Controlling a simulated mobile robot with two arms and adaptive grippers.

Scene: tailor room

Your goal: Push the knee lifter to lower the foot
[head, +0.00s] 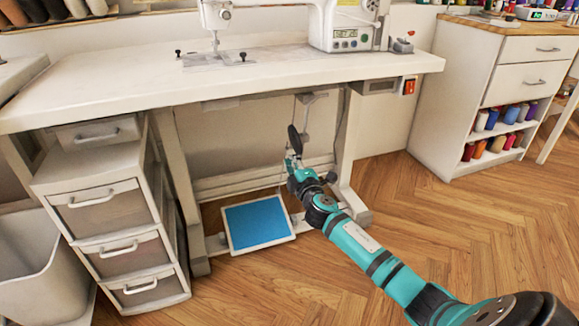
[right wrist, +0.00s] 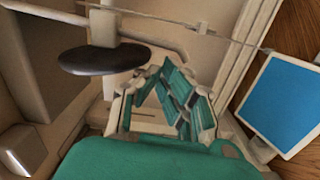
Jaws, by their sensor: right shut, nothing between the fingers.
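The knee lifter's dark oval pad (head: 294,139) hangs from a bracket under the sewing table. In the right wrist view the pad (right wrist: 104,59) lies left of the fingers, on a pale rod. My right gripper (head: 290,164) is under the table, just below the pad in the head view. Its fingers (right wrist: 168,80) are shut and empty, close to the pad's right end; I cannot tell whether they touch it. The sewing machine (head: 345,28) stands on the table. Its presser foot (head: 215,44) is too small to tell raised from lowered. My left gripper is not in view.
A blue foot pedal (head: 258,222) lies on the floor below the table; it also shows in the right wrist view (right wrist: 283,102). A table leg (head: 346,150) stands right of the gripper. A drawer unit (head: 112,215) stands left. The wooden floor at right is clear.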

